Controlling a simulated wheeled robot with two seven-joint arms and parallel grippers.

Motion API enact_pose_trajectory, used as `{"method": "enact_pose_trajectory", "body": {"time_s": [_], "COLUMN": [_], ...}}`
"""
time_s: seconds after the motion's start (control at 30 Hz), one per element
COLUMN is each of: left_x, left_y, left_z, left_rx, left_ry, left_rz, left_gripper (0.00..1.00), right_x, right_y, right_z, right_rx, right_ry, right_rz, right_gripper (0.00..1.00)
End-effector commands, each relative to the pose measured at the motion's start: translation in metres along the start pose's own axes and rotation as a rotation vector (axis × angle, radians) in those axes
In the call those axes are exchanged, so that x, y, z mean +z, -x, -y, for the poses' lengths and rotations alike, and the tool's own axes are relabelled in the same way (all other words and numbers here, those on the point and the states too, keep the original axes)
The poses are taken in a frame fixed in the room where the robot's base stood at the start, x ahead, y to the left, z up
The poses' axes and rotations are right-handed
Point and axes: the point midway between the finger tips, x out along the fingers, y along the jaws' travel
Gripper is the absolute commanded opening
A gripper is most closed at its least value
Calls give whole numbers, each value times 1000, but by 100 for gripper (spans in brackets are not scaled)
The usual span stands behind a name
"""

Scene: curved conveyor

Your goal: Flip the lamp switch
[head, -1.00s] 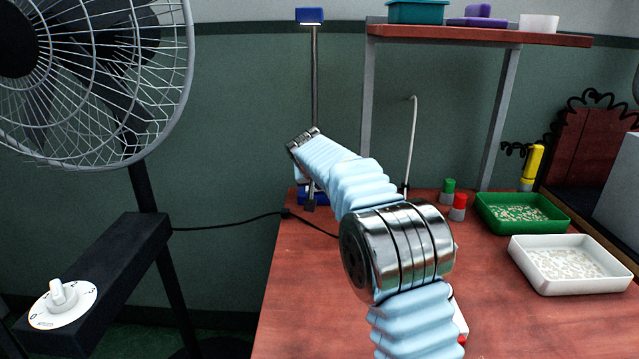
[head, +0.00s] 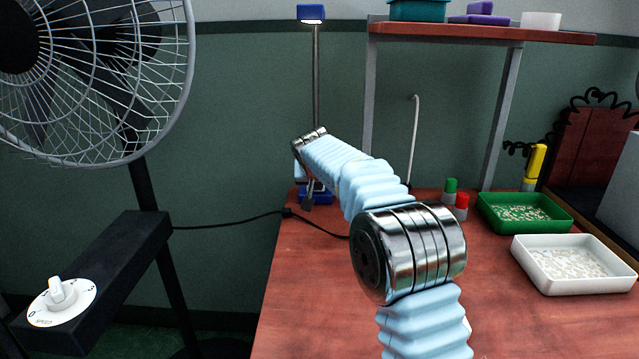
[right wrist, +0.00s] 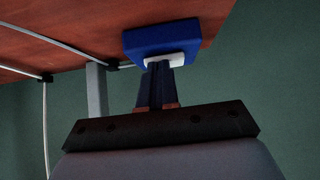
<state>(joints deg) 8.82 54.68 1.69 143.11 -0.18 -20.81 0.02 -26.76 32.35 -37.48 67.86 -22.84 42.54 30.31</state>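The lamp stands at the back left of the table, with a blue head (head: 311,13), a thin grey pole (head: 316,75) and a blue base (head: 322,197). The underside of its head looks bright. The lamp base also shows in the right wrist view (right wrist: 150,42), with a white switch (right wrist: 180,59) on its near face. My right gripper (right wrist: 156,72) has its dark fingers together, with the tips at the switch; I cannot tell whether they touch. In the head view my right arm partly hides the base. My left gripper is not in view.
A fan (head: 85,70) stands at left with a dial (head: 60,300) on its black box. A shelf (head: 480,34) rises behind the table (head: 300,310). A green tray (head: 525,212) and a white tray (head: 570,265) sit at right. A black cord runs to the table's left edge.

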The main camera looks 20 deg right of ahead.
Motion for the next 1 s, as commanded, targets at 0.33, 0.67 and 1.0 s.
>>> {"method": "enact_pose_trajectory", "body": {"time_s": [0.33,0.67,1.0], "left_x": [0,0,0], "left_y": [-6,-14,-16], "left_z": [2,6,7], "left_rx": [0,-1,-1], "left_ry": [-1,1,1], "left_rz": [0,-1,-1], "left_gripper": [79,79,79], "right_x": [0,0,0], "right_y": [28,103,138], "right_z": [1,1,0], "right_rx": [-5,-5,-1], "right_ry": [-1,-1,0], "right_rz": [-5,-4,-1], "right_gripper": [0,0,0]}}
